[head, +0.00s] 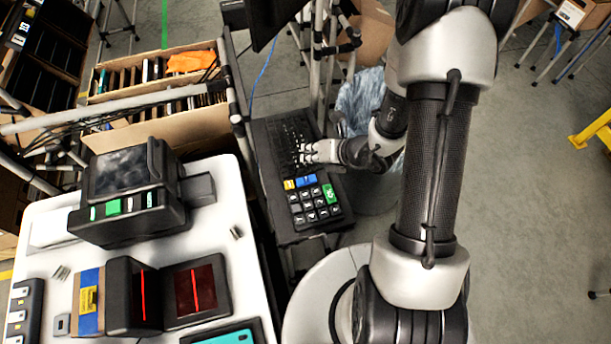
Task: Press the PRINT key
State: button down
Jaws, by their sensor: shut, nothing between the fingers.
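A black keypad (337,218) lies on a dark narrow shelf left of my arm. The key lettering is too small to read, so I cannot tell which key is PRINT. My gripper (304,152) is shut and empty. It appears just beyond the keypad in the picture, over the near right part of a black keyboard (277,135). Its height above the keys cannot be told.
A dark printer-like device (125,185) with a green button stands on the white table (228,280) at left. Scanners with red lines (194,290) sit at its front. Cartons (150,125) stand behind. A metal post and frame rise near the keyboard.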

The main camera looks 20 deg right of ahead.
aim_at(309, 178)
jog(key=shift+f, duration=0.15)
notch_tip(309, 178, down, 9)
jog(key=b, duration=0.7)
jog(key=shift+r, duration=0.2)
dwell(1.1)
jog(key=shift+f+b, duration=0.4)
jog(key=shift+b, duration=0.15)
